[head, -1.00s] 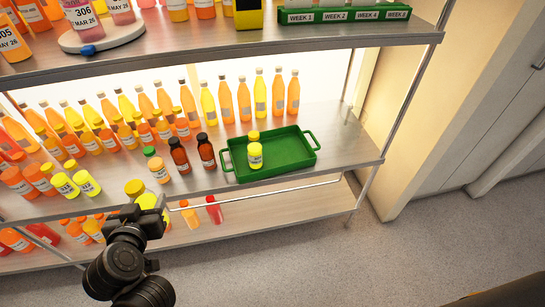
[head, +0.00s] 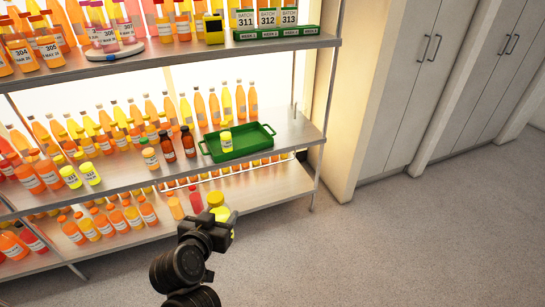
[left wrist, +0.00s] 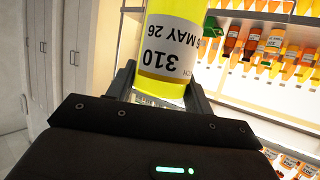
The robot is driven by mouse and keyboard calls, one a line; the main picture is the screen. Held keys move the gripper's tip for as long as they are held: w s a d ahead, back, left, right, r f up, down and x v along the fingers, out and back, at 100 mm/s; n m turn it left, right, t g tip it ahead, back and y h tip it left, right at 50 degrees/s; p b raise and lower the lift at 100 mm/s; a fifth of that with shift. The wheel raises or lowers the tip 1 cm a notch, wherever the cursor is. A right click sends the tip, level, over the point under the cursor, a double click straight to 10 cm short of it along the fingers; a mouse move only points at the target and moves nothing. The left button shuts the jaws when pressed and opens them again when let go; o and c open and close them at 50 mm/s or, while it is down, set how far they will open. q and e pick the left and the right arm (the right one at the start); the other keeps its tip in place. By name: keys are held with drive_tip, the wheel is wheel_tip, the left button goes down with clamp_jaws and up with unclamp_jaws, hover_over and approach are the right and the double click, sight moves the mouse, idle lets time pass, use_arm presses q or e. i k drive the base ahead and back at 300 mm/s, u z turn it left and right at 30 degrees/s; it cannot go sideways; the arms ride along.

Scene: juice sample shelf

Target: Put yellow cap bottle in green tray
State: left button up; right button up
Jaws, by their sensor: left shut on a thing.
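My left gripper (head: 222,228) is shut on a yellow bottle (head: 219,211) with a yellow cap and holds it in front of the shelf, below the green tray in the head view. In the left wrist view the bottle (left wrist: 165,50) sits between the fingers, its label reading 310 and MAY 26 upside down. The green tray (head: 254,140) lies on the middle shelf near its right end. Another yellow-capped yellow bottle (head: 226,142) stands inside it, toward the left, leaving the tray's right part bare. My right gripper is not in view.
Two dark brown bottles (head: 188,142) and a green-capped bottle (head: 150,158) stand left of the tray. Rows of orange and yellow bottles fill the shelf behind and left. The upper shelf (head: 180,53) overhangs it. A shelf post (head: 318,170) stands right; the floor there is clear.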

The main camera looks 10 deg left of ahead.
sight(250, 140)
drive_tip(key=z, duration=0.4)
drive_tip(key=i, duration=0.5)
drive_tip(key=z, duration=0.55)
drive_tip(key=i, duration=1.55)
drive_tip(key=u, duration=0.65)
drive_tip(key=i, duration=0.9)
drive_tip(key=u, duration=1.15)
drive_tip(key=i, duration=0.35)
drive_tip(key=u, duration=0.25)
